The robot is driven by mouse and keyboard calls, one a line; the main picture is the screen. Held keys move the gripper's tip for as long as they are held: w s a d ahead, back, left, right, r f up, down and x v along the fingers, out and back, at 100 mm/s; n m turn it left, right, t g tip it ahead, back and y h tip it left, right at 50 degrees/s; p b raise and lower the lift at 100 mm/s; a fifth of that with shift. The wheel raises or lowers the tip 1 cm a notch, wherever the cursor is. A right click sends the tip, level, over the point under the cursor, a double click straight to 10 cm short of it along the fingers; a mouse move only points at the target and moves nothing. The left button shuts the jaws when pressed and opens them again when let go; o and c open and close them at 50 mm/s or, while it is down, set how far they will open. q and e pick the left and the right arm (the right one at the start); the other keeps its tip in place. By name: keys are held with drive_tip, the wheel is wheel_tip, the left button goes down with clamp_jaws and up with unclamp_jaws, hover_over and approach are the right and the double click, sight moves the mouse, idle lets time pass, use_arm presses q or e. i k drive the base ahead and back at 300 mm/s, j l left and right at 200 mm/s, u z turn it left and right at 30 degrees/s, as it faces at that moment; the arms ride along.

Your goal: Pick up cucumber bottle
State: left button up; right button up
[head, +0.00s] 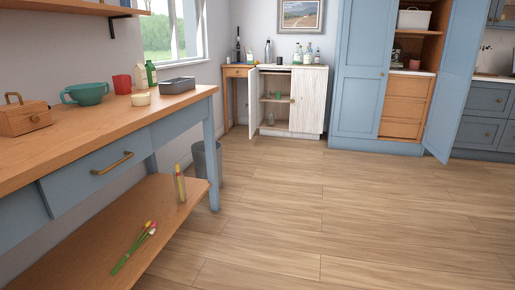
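No bottle here can be read for certain as the cucumber bottle. A small green bottle (151,73) stands upright on the wooden worktop (60,147) at the left, near the window. Several bottles (308,55) stand on the white cabinet (310,100) at the back, too small to read. A slim upright container (180,184) with yellow and red on it stands on the worktop's lower shelf (95,232). Neither of my grippers is in view.
A teal bowl (86,94), a red cup (122,84), a cream bowl (140,99) and a grey tray (177,86) stand on the worktop. A grey bin (207,163) stands behind its leg. Cabinet doors hang open at the back. The wooden floor (350,210) is clear.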

sight(250, 56)
drive_tip(key=i+l+z, duration=0.25)
drive_tip(key=i, duration=0.8)
drive_tip(key=i+z, duration=0.25)
drive_tip(key=i, duration=3.45)
drive_tip(key=i+u, duration=0.1)
drive_tip(key=i, duration=0.45)
drive_tip(key=i+l+u, duration=0.15)
drive_tip(key=i, duration=0.35)
drive_tip(key=i+l+u, duration=0.1)
drive_tip(key=i, duration=0.45)
drive_tip(key=l, duration=0.1)
